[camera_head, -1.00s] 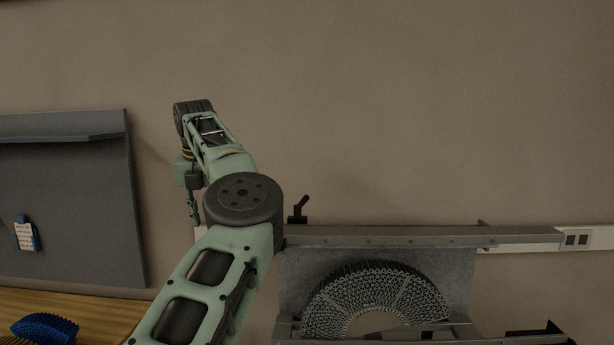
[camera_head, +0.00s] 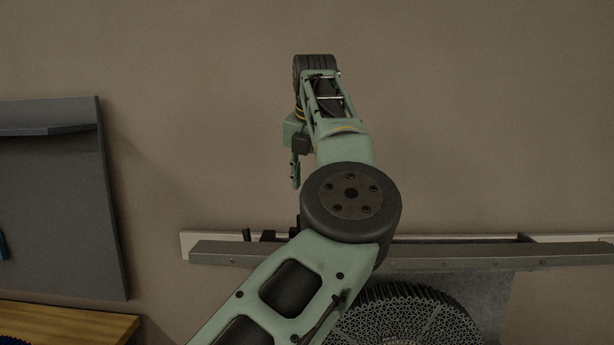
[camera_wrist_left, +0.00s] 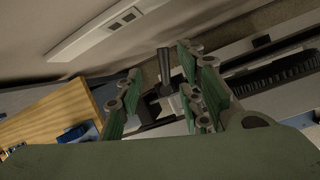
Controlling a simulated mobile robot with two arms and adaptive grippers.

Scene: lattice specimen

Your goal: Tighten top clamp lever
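The top clamp's dark lever (camera_wrist_left: 163,66) shows in the left wrist view, sticking up from a dark block between the fingers. My left gripper (camera_wrist_left: 165,95) is open, with green fingers on either side of the lever; I see no contact. In the head view my left gripper (camera_head: 295,172) points down above the grey rail (camera_head: 450,256). Small black lever parts (camera_head: 247,235) stand at the rail's left end, partly hidden by my arm. The round lattice specimen (camera_head: 405,318) sits below the rail, partly covered by my arm. My right gripper is not in view.
A dark grey wall panel (camera_head: 60,200) hangs at the left above a wooden bench top (camera_head: 70,322). In the wrist view a white socket strip (camera_wrist_left: 105,30) runs along the wall.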

